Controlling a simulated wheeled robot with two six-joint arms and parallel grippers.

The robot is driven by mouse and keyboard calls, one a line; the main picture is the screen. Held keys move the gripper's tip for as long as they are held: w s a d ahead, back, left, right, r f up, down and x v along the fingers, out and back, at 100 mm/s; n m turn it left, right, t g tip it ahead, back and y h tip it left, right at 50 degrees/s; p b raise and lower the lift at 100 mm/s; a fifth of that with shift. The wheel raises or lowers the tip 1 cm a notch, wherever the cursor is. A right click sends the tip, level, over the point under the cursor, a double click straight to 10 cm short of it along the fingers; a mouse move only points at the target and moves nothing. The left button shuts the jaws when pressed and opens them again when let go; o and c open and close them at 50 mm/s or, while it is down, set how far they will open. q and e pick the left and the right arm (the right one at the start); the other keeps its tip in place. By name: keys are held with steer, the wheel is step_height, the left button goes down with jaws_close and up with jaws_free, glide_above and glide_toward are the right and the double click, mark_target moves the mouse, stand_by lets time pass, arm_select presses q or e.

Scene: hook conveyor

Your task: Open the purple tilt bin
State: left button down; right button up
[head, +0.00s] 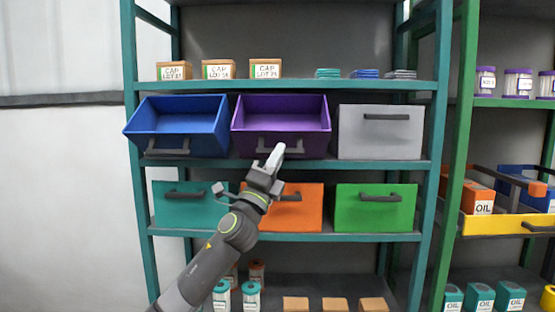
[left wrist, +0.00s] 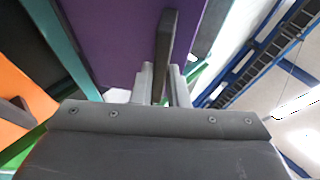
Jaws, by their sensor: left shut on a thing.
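The purple tilt bin (head: 284,117) is in the middle of the upper bin row in the head view. It is tilted forward, with its open top and inside showing. Its dark handle runs along the lower front. My left gripper (head: 275,155) is at that handle. In the left wrist view the fingers (left wrist: 163,85) are shut around the dark handle (left wrist: 167,45), against the purple front (left wrist: 110,35). In the head view the gripper hides part of the handle. My right gripper is not in view.
The blue bin (head: 178,127) to the left is also tilted open. The grey bin (head: 381,132) to the right is upright. Teal (head: 190,212), orange (head: 300,213) and green (head: 375,215) bins sit below. Boxes (head: 218,70) stand on the shelf above.

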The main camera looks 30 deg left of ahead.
arm_select(q)
steer(key=shift+a+f, duration=0.1)
steer(key=shift+f, duration=0.05)
stand_by(0.3)
steer(key=c, duration=1.4)
jaws_free()
steer(key=shift+w, duration=0.1)
steer(key=shift+c, duration=0.2)
